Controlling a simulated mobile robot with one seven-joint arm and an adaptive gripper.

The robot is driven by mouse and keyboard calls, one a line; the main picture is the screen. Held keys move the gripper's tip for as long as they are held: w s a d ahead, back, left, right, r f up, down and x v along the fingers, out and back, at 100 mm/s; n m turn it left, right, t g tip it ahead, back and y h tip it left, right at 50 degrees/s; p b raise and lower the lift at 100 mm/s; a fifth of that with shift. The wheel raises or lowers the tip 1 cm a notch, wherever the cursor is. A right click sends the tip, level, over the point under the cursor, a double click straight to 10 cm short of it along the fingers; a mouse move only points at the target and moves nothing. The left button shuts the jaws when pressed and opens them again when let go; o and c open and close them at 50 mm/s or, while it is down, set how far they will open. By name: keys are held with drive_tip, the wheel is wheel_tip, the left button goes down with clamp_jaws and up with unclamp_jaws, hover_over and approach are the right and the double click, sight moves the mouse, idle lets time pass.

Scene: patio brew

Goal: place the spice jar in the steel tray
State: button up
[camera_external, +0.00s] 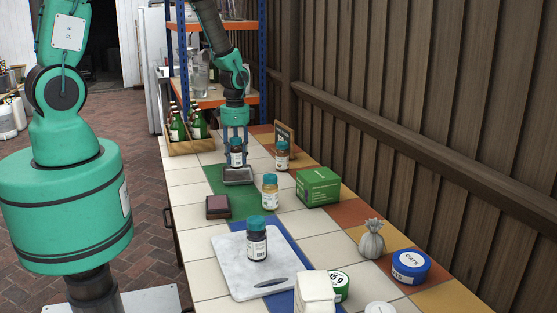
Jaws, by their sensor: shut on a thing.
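A small dark jar with a pale label (236,158), which I take as the spice jar, is between the fingers of my gripper (235,150). My gripper points straight down and is shut on the jar, which is upright. The small grey steel tray (239,182) lies on a green strip of the tiled table, directly below the jar. I cannot tell whether the jar's base touches the tray. The fingers partly hide the jar's upper part.
Similar teal-capped jars stand nearby: one to the right (282,157), one in front (270,192), one on a marble board (256,242). A green box (318,187), a dark red block (218,206) and a bottle crate (190,147) surround the tray.

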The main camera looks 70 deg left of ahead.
sight(236, 138)
drive_tip(key=shift+w, duration=0.1)
drive_tip(key=shift+f+b, duration=0.3)
drive_tip(key=shift+f, duration=1.45)
drive_tip(key=shift+f, duration=0.1)
drive_tip(key=o, duration=1.3)
drive_tip(key=shift+c, duration=0.2)
wheel_tip(236, 138, up, 12)
drive_tip(key=shift+r+p, duration=0.1)
drive_tip(key=shift+p, duration=0.75)
drive_tip(key=shift+r, duration=0.1)
